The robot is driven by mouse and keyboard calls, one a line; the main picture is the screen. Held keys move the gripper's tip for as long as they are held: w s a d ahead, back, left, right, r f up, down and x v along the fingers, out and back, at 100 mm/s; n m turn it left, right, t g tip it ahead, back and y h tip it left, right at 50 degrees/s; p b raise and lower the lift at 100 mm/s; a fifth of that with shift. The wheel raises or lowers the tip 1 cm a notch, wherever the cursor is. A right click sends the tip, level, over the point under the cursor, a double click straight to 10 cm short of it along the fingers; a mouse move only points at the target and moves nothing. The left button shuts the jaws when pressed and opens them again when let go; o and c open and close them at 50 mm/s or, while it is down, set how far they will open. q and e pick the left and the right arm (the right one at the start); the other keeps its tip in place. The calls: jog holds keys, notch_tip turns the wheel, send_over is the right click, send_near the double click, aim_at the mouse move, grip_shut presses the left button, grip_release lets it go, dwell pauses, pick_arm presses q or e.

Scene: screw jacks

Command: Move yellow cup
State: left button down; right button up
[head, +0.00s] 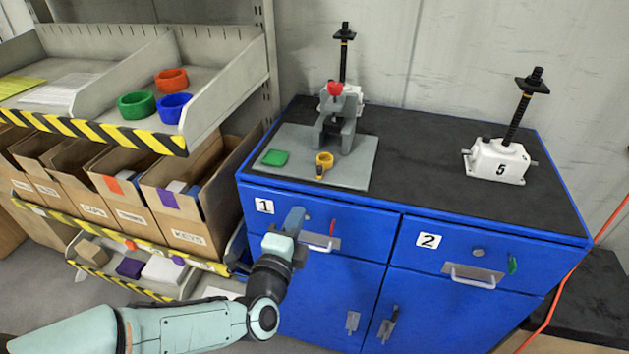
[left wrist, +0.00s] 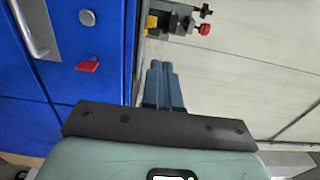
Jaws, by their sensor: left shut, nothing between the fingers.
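A small yellow cup (head: 324,159) stands on a grey plate (head: 351,179) on the black top of a blue cabinet, in front of a grey clamp device (head: 345,125) with a red knob. A bit of yellow by the clamp device, probably the cup, shows in the left wrist view (left wrist: 152,22). My left gripper (head: 294,217) is shut and empty at the front of drawer 1, below and in front of the cup and apart from it. Its closed blue fingers also show in the left wrist view (left wrist: 163,82). My right gripper is not in view.
A green square pad (head: 275,158) lies left of the cup. A white screw jack marked 5 (head: 499,161) stands at the right; another post (head: 344,50) rises behind the clamp. Drawer handles (head: 473,279) stick out. Shelves with coloured rings (head: 171,79) and boxes (head: 184,220) stand left.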

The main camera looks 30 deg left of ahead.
aim_at(318, 169)
pick_arm(q)
jog(key=x, duration=1.3)
jog(key=shift+w, duration=0.3)
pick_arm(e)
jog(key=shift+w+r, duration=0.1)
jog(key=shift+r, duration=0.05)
